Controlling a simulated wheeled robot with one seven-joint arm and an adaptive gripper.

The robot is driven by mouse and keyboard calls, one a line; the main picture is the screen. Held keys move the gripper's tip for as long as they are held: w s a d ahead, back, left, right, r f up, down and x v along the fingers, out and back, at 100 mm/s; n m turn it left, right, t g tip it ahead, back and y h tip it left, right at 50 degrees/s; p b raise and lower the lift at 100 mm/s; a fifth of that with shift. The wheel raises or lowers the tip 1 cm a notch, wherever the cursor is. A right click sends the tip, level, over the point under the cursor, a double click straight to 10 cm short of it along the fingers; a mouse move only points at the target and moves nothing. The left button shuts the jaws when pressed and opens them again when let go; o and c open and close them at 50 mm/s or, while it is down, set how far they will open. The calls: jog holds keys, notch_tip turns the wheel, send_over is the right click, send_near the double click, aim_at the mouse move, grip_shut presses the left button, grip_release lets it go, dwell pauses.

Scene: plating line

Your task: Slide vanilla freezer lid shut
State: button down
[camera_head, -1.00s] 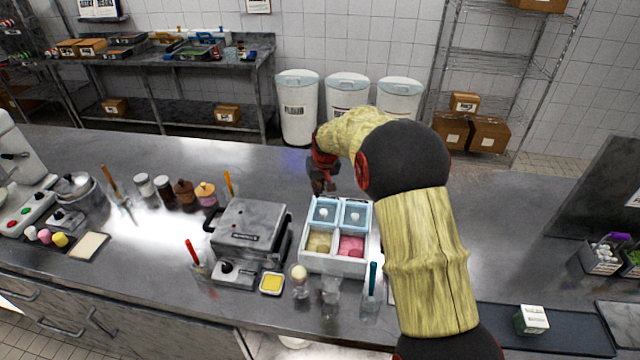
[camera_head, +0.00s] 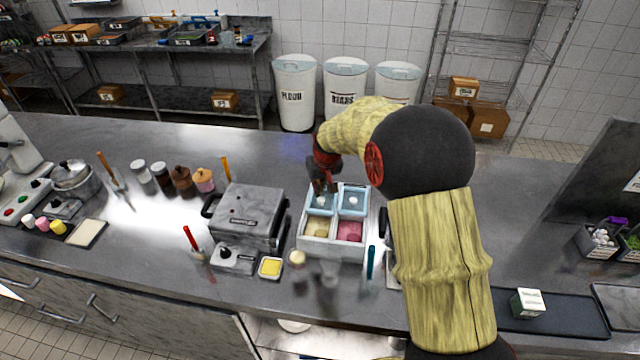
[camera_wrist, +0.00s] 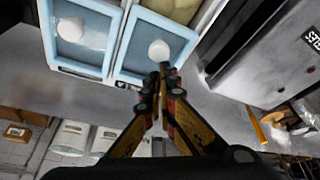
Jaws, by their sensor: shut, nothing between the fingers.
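The white freezer box (camera_head: 333,249) stands on the counter with two tubs, cream-coloured vanilla (camera_head: 320,228) at left and pink (camera_head: 350,232) at right. Two blue-framed lids lie over its rear half, so both tubs show in front. The vanilla lid (camera_head: 319,209) is the left one; it also shows in the wrist view (camera_wrist: 127,57) with its round white knob (camera_wrist: 158,50). My gripper (camera_head: 322,190) is at the rear of this lid. In the wrist view its fingertips (camera_wrist: 163,70) are shut together, empty, just behind the knob; I cannot tell whether they touch it.
A grey press (camera_head: 245,215) stands close to the left of the freezer. In front are a cone (camera_head: 298,260), a blurred glass and a teal-handled tool (camera_head: 371,262). The second blue lid (camera_head: 353,200) lies beside the vanilla lid. Counter behind the freezer is clear.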

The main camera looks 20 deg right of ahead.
jog(key=s+a, duration=0.1)
jog(key=s, duration=0.1)
jog(key=s+a, duration=0.2)
jog(key=s, duration=0.1)
jog(key=s+a, duration=0.2)
jog(key=s, duration=0.1)
jog(key=shift+a, duration=0.1)
jog(key=v, duration=1.2)
jog(key=s+a+r+b, duration=0.1)
jog(key=s+a+b, duration=0.1)
jog(key=s, duration=1)
jog(key=s+a+r+n+t+b, duration=0.1)
jog(key=s+a, duration=0.3)
jog(key=s, duration=0.8)
jog(key=shift+s+a+r+t+b, duration=0.25)
jog(key=shift+a+r+t+b, duration=0.1)
jog(key=shift+r+b, duration=0.4)
